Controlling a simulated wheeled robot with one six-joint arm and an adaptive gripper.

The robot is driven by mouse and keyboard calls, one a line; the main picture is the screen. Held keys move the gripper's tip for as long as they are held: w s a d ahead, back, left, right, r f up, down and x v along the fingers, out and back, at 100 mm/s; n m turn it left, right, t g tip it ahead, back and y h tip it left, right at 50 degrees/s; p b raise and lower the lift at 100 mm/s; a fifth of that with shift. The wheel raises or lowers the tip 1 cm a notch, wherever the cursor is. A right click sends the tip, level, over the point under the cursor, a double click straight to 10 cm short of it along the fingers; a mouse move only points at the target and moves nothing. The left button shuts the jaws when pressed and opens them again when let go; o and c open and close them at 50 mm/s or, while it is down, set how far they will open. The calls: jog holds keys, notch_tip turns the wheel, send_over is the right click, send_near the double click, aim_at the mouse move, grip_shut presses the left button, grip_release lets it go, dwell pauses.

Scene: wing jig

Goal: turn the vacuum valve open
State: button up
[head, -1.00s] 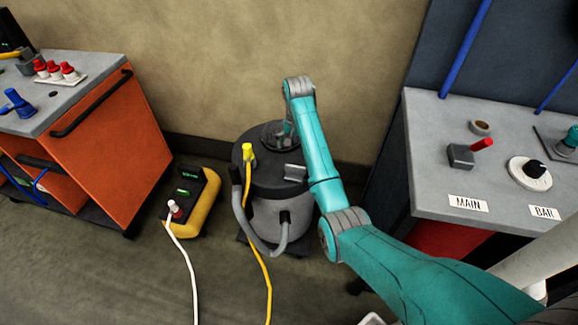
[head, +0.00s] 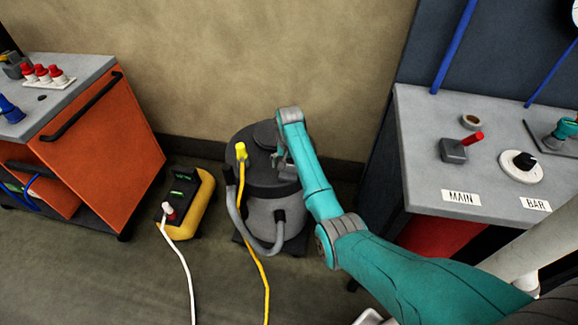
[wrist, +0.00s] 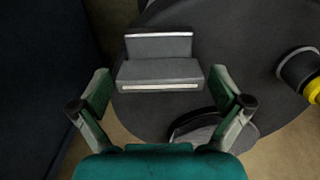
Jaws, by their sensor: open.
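A small grey block with a red handle (head: 472,138), which looks like a valve, sits on the right grey bench behind the MAIN label (head: 461,197). The handle points up and to the right. My gripper (head: 283,160) is well left of it, over the dark lid of a round vacuum unit (head: 262,181). In the wrist view my gripper (wrist: 160,82) is open and empty. A grey rocker-like piece (wrist: 160,72) on the lid shows between and beyond the fingers. I cannot tell whether they touch it.
A black knob on a white dial (head: 523,161) stands by the BAR label (head: 535,204). A tape roll (head: 471,121) lies behind the red handle. A yellow box (head: 196,202) and cables lie on the floor. An orange cabinet (head: 95,155) stands left.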

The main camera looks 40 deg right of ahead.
jog(key=shift+c, duration=0.3)
jog(key=c, duration=0.9)
jog(key=shift+c, duration=0.2)
jog(key=shift+n, duration=0.3)
jog(key=n, duration=1.3)
jog(key=shift+n, duration=2.1)
